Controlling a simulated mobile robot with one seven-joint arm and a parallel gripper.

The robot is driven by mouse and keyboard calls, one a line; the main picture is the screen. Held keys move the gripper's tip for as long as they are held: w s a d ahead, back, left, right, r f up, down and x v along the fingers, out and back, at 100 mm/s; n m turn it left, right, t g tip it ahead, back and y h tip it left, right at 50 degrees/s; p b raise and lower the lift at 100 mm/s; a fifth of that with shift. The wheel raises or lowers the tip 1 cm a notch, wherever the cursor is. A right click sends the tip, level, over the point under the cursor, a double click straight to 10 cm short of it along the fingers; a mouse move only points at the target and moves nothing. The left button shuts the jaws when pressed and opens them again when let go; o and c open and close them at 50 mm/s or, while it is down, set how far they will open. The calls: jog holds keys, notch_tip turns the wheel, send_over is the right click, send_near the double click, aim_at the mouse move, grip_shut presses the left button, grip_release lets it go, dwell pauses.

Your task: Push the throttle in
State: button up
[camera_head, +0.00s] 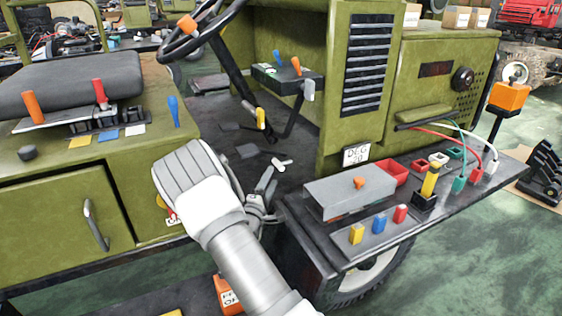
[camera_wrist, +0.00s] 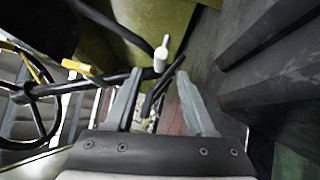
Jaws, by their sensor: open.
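A white knob (camera_head: 282,165) on a short stem sits low in the footwell of the green vehicle; it may be the throttle, though no label shows. In the wrist view the white knob (camera_wrist: 162,50) is beyond my fingertips, roughly in line with the gap between them. My gripper (camera_head: 264,190) is at the footwell opening, just short of the knob and lower in the picture. The wrist view shows my gripper (camera_wrist: 158,95) open, fingers spread, with nothing held between them. My wrist hides part of the vehicle's side.
A black shelf (camera_head: 330,245) with a grey box and coloured blocks is right of my gripper. The seat (camera_head: 70,82) is at left. The footwell floor is mostly open.

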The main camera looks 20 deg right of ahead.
aim_at(284, 163)
jog(key=b+x, duration=0.1)
jog(key=x, duration=0.9)
jog(key=shift+w+d, duration=0.2)
jog(key=shift+w, duration=0.05)
grip_shut()
dwell(0.9)
